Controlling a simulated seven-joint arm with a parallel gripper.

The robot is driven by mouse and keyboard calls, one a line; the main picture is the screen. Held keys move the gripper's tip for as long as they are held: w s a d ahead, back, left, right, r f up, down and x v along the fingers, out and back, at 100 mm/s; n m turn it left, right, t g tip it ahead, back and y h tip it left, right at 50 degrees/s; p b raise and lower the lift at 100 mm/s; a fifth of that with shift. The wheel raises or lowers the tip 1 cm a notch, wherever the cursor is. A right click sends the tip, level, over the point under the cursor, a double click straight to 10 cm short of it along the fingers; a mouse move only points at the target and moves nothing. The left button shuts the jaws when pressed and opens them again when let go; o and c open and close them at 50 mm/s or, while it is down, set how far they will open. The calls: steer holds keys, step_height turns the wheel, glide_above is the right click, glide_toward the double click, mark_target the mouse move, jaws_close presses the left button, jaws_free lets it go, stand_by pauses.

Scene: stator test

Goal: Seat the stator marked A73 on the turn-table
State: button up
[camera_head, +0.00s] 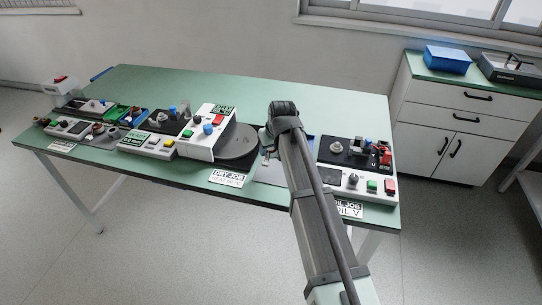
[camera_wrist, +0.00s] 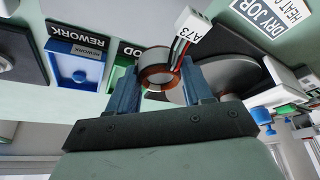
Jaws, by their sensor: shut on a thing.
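The stator marked A73 (camera_wrist: 158,72) is a short ring with copper-coloured windings and a dark bore. Red, black and white leads run from it to a white tag (camera_wrist: 193,27) reading A73. My gripper (camera_wrist: 160,88) is shut on it, one blue-grey finger on each side. The turn-table looks to be the grey round disc (camera_head: 237,142) beside the white DRY JOB unit in the head view. In the wrist view the disc (camera_wrist: 222,76) shows behind the stator and right finger, partly hidden. The stator appears apart from it; the gap is unclear. My arm hides the gripper in the head view.
A blue REWORK tray (camera_wrist: 80,68) and a green tray (camera_wrist: 122,72) lie left in the wrist view. The white DRY JOB unit (camera_head: 206,134) stands left of the disc. Another station (camera_head: 345,152) stands right of my arm. The green table (camera_head: 300,98) is clear at the back.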

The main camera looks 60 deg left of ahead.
step_height(320, 180, up, 4)
steer(key=r, duration=0.1)
glide_above(246, 139)
steer(key=shift+f, duration=2.3)
steer(key=shift+f, duration=1.4)
steer(key=o, duration=1.2)
steer(key=shift+d, duration=0.1)
steer(key=v, duration=1.3)
steer(key=shift+r, duration=0.45)
